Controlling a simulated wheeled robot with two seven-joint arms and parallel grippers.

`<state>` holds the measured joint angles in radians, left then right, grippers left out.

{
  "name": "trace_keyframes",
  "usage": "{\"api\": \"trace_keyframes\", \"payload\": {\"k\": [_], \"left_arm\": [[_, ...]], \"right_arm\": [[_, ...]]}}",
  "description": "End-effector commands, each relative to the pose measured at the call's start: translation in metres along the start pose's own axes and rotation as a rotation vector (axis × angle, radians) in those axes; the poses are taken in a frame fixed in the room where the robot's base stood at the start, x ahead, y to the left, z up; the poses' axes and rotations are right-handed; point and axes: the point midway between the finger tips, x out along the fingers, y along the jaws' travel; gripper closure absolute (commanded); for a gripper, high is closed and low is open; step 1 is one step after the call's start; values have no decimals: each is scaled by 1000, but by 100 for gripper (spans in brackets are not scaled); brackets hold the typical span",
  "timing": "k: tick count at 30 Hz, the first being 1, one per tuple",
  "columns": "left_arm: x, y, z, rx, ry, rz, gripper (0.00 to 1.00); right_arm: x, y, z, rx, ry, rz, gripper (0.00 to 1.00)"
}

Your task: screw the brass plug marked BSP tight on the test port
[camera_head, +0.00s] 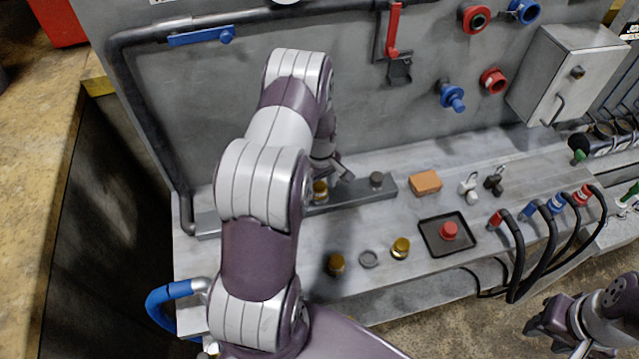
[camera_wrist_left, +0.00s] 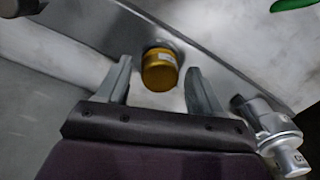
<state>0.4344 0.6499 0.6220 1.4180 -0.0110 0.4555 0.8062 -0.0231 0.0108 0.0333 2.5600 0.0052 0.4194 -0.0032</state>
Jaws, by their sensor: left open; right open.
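A brass plug (camera_head: 320,190) stands upright at the grey bar on the bench; in the left wrist view the brass plug (camera_wrist_left: 159,72) shows a small pale label that I cannot read. My left gripper (camera_head: 328,168) is at this plug. In the left wrist view my left gripper (camera_wrist_left: 160,85) is open, one finger on each side of the plug, with gaps on both sides. The arm hides part of the bar, and I cannot make out the port under the plug. Two more brass plugs (camera_head: 337,264) (camera_head: 400,247) stand on the bench front. My right gripper (camera_head: 545,322) is open and empty at the lower right.
A grey ring (camera_head: 369,258) lies between the two front plugs. A dark cap (camera_head: 376,180) stands on the bar's right part. An orange block (camera_head: 425,182), small valve fittings (camera_head: 468,186) and a black tray (camera_head: 432,246) with a red knob are to the right. Black hoses hang at the bench's right front.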

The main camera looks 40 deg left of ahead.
Motion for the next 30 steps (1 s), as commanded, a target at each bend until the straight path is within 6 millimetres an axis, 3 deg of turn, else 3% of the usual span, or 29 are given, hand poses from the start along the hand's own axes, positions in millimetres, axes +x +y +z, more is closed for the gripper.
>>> {"api": "trace_keyframes", "payload": {"k": [5,18,25,30], "left_arm": [[0,0,0,-211,-1,0,34],[0,0,0,-963,-5,-1,34],[0,0,0,-1022,-6,-1,34],[0,0,0,-1021,-6,-1,89]], "right_arm": [[0,0,0,0,0,0,57],[0,0,0,0,0,0,57],[0,0,0,0,0,0,57],[0,0,0,0,0,0,57]]}}
